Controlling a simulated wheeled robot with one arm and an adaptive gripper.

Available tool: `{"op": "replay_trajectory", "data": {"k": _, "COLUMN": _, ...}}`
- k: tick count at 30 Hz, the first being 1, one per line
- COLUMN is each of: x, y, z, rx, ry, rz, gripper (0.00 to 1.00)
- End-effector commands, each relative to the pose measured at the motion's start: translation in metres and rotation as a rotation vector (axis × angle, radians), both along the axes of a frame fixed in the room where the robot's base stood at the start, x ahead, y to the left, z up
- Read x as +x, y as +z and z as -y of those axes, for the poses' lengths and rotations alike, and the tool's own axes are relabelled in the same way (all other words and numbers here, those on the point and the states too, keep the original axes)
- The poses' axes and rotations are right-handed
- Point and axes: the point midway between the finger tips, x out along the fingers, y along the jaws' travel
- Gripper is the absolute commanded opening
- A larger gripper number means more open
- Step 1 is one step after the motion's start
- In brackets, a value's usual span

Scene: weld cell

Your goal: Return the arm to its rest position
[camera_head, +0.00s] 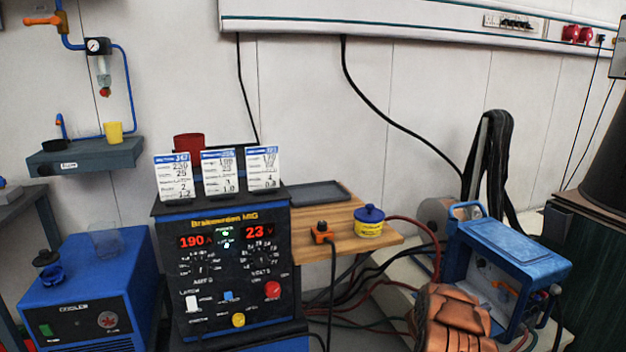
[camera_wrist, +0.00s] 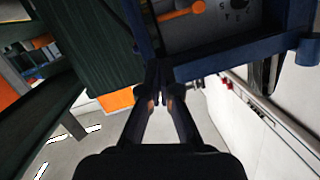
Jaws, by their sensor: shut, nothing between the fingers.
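My gripper (camera_wrist: 160,92) shows in the wrist view with its two dark fingers together at the tips and nothing between them. The fingertips appear just in front of the lower edge of a blue-framed box (camera_wrist: 228,68) with an orange lever (camera_wrist: 182,14). I cannot tell whether they touch it. In the head view my gripper cannot be made out. A copper-brown form (camera_head: 455,318) fills the bottom right there, in front of the blue wire feeder (camera_head: 512,245); I cannot tell what it is.
A welding machine (camera_head: 236,268) carries several cards on top. A blue cooler (camera_head: 90,295) stands at left. A wooden shelf (camera_head: 385,242) holds a blue-lidded tub (camera_head: 369,222). Hoses (camera_head: 400,285) run below it. In the wrist view, pale floor (camera_wrist: 75,145) is bare at lower left.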

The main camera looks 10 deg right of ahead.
Motion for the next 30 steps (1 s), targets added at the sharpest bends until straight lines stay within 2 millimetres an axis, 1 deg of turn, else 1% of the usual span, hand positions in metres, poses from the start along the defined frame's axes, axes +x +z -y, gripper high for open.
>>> {"op": "replay_trajectory", "data": {"k": 5, "x": 0.026, "y": 0.011, "z": -0.027, "rx": 0.070, "ry": 0.091, "rz": 0.008, "gripper": 0.00}}
{"op": "replay_trajectory", "data": {"k": 8, "x": 0.042, "y": 0.017, "z": -0.050, "rx": 0.124, "ry": 0.160, "rz": 0.008, "gripper": 0.00}}
{"op": "replay_trajectory", "data": {"k": 11, "x": 0.061, "y": 0.028, "z": -0.082, "rx": 0.192, "ry": 0.254, "rz": 0.004, "gripper": 0.00}}
{"op": "replay_trajectory", "data": {"k": 12, "x": 0.069, "y": 0.034, "z": -0.097, "rx": 0.220, "ry": 0.297, "rz": 0.001, "gripper": 0.00}}
{"op": "replay_trajectory", "data": {"k": 14, "x": 0.079, "y": 0.043, "z": -0.122, "rx": 0.263, "ry": 0.363, "rz": -0.007, "gripper": 0.00}}
{"op": "replay_trajectory", "data": {"k": 15, "x": 0.085, "y": 0.049, "z": -0.139, "rx": 0.292, "ry": 0.410, "rz": -0.015, "gripper": 0.00}}
{"op": "replay_trajectory", "data": {"k": 17, "x": 0.090, "y": 0.057, "z": -0.164, "rx": 0.332, "ry": 0.474, "rz": -0.030, "gripper": 0.00}}
{"op": "replay_trajectory", "data": {"k": 18, "x": 0.093, "y": 0.062, "z": -0.182, "rx": 0.360, "ry": 0.518, "rz": -0.041, "gripper": 0.00}}
{"op": "replay_trajectory", "data": {"k": 20, "x": 0.095, "y": 0.072, "z": -0.206, "rx": 0.396, "ry": 0.581, "rz": -0.058, "gripper": 0.00}}
{"op": "replay_trajectory", "data": {"k": 21, "x": 0.095, "y": 0.078, "z": -0.223, "rx": 0.421, "ry": 0.622, "rz": -0.072, "gripper": 0.00}}
{"op": "replay_trajectory", "data": {"k": 23, "x": 0.093, "y": 0.088, "z": -0.248, "rx": 0.454, "ry": 0.686, "rz": -0.095, "gripper": 0.00}}
{"op": "replay_trajectory", "data": {"k": 24, "x": 0.090, "y": 0.093, "z": -0.265, "rx": 0.475, "ry": 0.726, "rz": -0.115, "gripper": 0.00}}
{"op": "replay_trajectory", "data": {"k": 26, "x": 0.084, "y": 0.102, "z": -0.290, "rx": 0.507, "ry": 0.787, "rz": -0.144, "gripper": 0.00}}
{"op": "replay_trajectory", "data": {"k": 27, "x": 0.080, "y": 0.108, "z": -0.305, "rx": 0.523, "ry": 0.824, "rz": -0.163, "gripper": 0.00}}
{"op": "replay_trajectory", "data": {"k": 29, "x": 0.070, "y": 0.116, "z": -0.328, "rx": 0.552, "ry": 0.881, "rz": -0.198, "gripper": 0.00}}
{"op": "replay_trajectory", "data": {"k": 30, "x": 0.063, "y": 0.122, "z": -0.343, "rx": 0.568, "ry": 0.917, "rz": -0.220, "gripper": 0.00}}
